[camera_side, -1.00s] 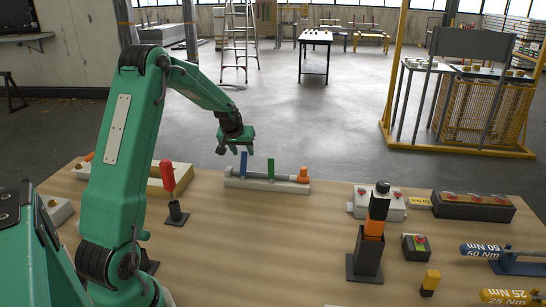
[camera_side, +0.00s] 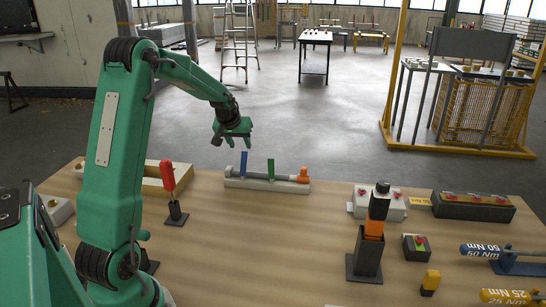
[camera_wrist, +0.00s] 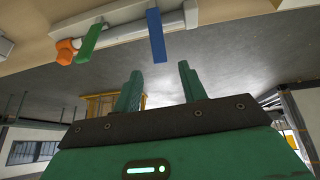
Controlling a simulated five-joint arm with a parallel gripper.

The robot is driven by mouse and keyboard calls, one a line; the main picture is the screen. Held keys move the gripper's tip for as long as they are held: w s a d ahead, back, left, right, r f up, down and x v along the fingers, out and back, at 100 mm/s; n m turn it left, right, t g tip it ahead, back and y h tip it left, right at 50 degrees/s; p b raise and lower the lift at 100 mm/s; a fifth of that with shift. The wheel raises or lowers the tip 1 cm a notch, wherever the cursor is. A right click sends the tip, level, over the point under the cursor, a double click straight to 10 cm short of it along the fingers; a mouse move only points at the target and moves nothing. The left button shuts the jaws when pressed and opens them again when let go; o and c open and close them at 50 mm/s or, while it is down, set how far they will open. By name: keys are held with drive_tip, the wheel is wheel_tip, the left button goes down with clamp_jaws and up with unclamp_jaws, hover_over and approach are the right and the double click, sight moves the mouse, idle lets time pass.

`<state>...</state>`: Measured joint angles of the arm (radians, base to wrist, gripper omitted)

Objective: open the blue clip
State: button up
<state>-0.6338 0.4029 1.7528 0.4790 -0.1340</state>
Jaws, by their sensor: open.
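The blue clip (camera_side: 244,163) stands upright at the left part of a white rail fixture (camera_side: 234,182) that carries a grey bar. A green clip (camera_side: 270,168) stands to its right, and an orange end piece (camera_side: 303,174) is at the bar's right end. My gripper (camera_side: 232,142) is above and slightly left of the blue clip, apart from it, open and empty. In the wrist view the blue clip (camera_wrist: 156,35) hangs at the top, beyond the open fingers (camera_wrist: 160,85), with the green clip (camera_wrist: 91,41) and the orange piece (camera_wrist: 65,52) to its left.
A red-handled tool (camera_side: 168,177) stands in a holder left of the rail. A black and orange tool (camera_side: 375,225) stands at the right. Button boxes (camera_side: 415,247) and torque wrenches (camera_side: 510,252) are further right. The table between is clear.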

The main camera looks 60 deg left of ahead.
sight(244, 152)
drive_tip(key=shift+w+a+f+g+h, duration=0.3)
drive_tip(key=shift+w+a+g+h, duration=0.2)
drive_tip(key=shift+w+a+g, duration=0.3)
drive_tip(key=shift+w+a+f+g+h, duration=0.1)
drive_tip(key=shift+w+a+g+h, duration=0.05)
drive_tip(key=shift+w+g+h, duration=0.3)
drive_tip(key=shift+w+a+g+h, duration=0.1)
drive_tip(key=shift+w+g+h, duration=0.2)
drive_tip(key=shift+g, duration=0.25)
drive_tip(key=shift+g+h, duration=0.35)
drive_tip(key=shift+g, duration=0.05)
drive_tip(key=shift+f, duration=0.1)
drive_tip(key=shift+s+f, duration=0.1)
drive_tip(key=shift+f, duration=3.7)
drive_tip(key=shift+c, duration=0.4)
clamp_jaws()
